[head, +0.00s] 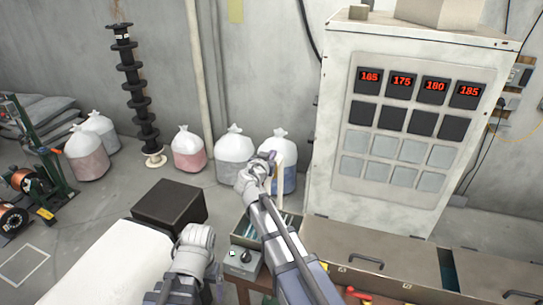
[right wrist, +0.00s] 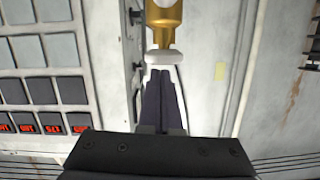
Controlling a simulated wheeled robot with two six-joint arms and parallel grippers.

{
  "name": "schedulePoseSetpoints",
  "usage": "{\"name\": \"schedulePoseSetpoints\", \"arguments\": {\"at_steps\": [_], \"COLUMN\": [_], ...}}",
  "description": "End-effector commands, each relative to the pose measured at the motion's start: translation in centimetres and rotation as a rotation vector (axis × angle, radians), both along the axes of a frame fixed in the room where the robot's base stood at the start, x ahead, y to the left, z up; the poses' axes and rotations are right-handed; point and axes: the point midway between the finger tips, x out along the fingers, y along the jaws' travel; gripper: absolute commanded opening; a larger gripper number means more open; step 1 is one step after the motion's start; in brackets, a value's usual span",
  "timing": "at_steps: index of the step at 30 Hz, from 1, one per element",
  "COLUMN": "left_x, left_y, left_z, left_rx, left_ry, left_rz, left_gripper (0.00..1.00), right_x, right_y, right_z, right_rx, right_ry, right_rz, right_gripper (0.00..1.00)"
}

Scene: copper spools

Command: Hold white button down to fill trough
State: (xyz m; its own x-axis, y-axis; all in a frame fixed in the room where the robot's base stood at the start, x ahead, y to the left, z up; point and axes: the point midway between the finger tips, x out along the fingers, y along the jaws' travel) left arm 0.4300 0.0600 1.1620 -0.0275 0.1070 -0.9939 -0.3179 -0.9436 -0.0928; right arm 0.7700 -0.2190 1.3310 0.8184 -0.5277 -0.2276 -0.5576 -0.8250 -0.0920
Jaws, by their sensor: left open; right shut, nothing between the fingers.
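My right arm reaches in from the lower middle of the head view, and its gripper (head: 270,160) is in front of the bags beside the cabinet. In the right wrist view its dark fingers (right wrist: 160,75) are shut and empty, tips at a white collar below a gold fitting (right wrist: 164,22); I cannot tell whether they touch. My left gripper (head: 195,237) is open and empty at the lower middle; its fingertips are hard to make out. A small grey box (head: 240,264) with a green light is beside it. A trough-like tray (head: 288,218) is partly hidden by my right arm. I cannot clearly identify the white button.
A tall white cabinet (head: 330,130) with red number displays (head: 402,80) stands at the right. Bags (head: 188,150) line the wall. A black stool-like block (head: 170,203) and a white surface (head: 100,265) are at lower left.

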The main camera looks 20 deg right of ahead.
Motion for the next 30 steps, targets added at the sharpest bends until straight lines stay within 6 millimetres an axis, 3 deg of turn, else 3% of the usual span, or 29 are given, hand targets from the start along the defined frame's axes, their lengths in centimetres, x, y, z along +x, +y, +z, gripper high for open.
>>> {"name": "schedulePoseSetpoints", "arguments": {"at_steps": [10,18,30], "left_x": [0.0,0.0,0.0], "left_y": [0.0,0.0,0.0], "left_z": [-0.1,-2.1,-1.8], "left_rx": [0.0,0.0,0.0], "left_ry": [0.0,-0.001,-0.001], "left_rz": [0.0,0.002,0.002], "left_gripper": [0.9,0.9,0.9], "right_x": [0.0,0.0,0.0], "right_y": [0.0,0.0,0.0], "right_z": [-0.1,-2.1,-1.8], "right_rx": [0.0,0.0,0.003], "right_ry": [0.0,0.0,0.001], "right_rz": [0.0,0.0,0.0], "right_gripper": [0.0,0.0,0.0]}}
